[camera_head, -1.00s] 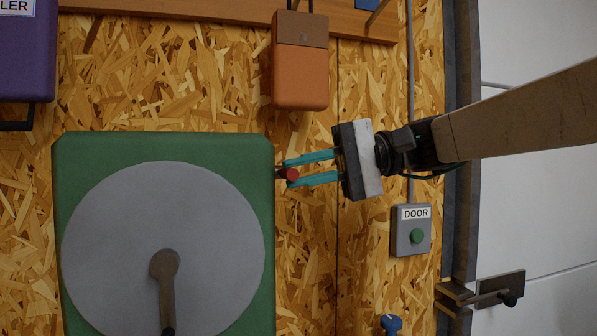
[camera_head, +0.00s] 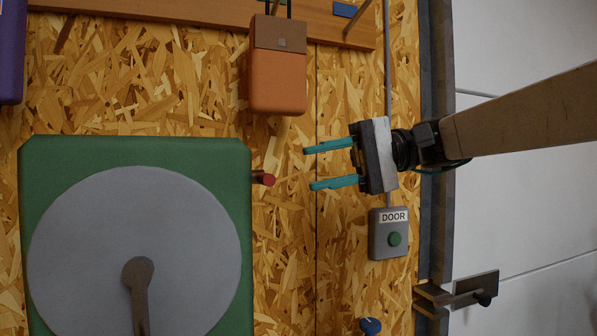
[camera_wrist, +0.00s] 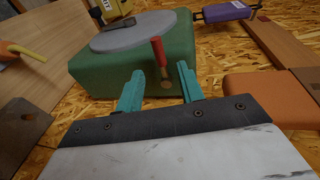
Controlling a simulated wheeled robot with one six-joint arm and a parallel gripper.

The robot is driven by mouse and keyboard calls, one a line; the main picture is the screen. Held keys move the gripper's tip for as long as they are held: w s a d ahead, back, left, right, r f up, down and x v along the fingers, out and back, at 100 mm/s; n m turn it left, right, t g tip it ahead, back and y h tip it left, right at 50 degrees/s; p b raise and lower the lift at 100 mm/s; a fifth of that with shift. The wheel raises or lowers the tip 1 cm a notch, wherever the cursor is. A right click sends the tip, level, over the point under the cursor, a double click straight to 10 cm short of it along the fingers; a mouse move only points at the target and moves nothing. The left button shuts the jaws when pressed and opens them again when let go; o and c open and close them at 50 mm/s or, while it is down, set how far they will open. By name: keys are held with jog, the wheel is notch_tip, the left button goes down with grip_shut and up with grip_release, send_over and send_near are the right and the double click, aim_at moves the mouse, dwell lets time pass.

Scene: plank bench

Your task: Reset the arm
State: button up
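My gripper (camera_head: 309,168) is open and empty, its two teal fingers pointing left and spread apart. A red-ended peg (camera_head: 264,179) sticks out from the right side of a green box (camera_head: 130,148), a short way left of the fingertips and not touching them. In the wrist view the red peg (camera_wrist: 158,50) shows beyond the gap between the fingertips (camera_wrist: 161,72), in front of the green box (camera_wrist: 100,70). A grey disc (camera_head: 90,225) with a dark crank (camera_head: 139,280) is on the box.
An orange pouch-like box (camera_head: 278,82) hangs above left of my gripper, under a wooden rail (camera_head: 200,22). A grey DOOR box with a green button (camera_head: 394,239) is just below the gripper. A blue knob (camera_head: 370,326) is at the bottom. Chipboard is bare between peg and fingertips.

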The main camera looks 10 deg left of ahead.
jog(key=shift+w+d+r, duration=0.1)
jog(key=shift+w+d, duration=0.15)
jog(key=shift+d, duration=0.3)
jog(key=s+d+f+m+t+h, duration=0.2)
jog(key=d+f+h, duration=0.15)
jog(key=f, duration=0.55)
jog(key=s+d+f+m+t+h, duration=0.1)
jog(key=s+d+f+t+h, duration=0.15)
jog(key=d+f, duration=0.45)
jog(key=s+d+f+m+t+h, duration=0.1)
jog(key=s+d+f+t+h, duration=0.2)
jog(key=s+d+f+h, duration=0.5)
jog(key=s+d+f, duration=0.8)
jog(key=d, duration=0.3)
jog(key=shift+s+d+m+h, duration=0.25)
jog(key=shift+d+m+h, duration=0.05)
jog(key=shift+d, duration=0.1)
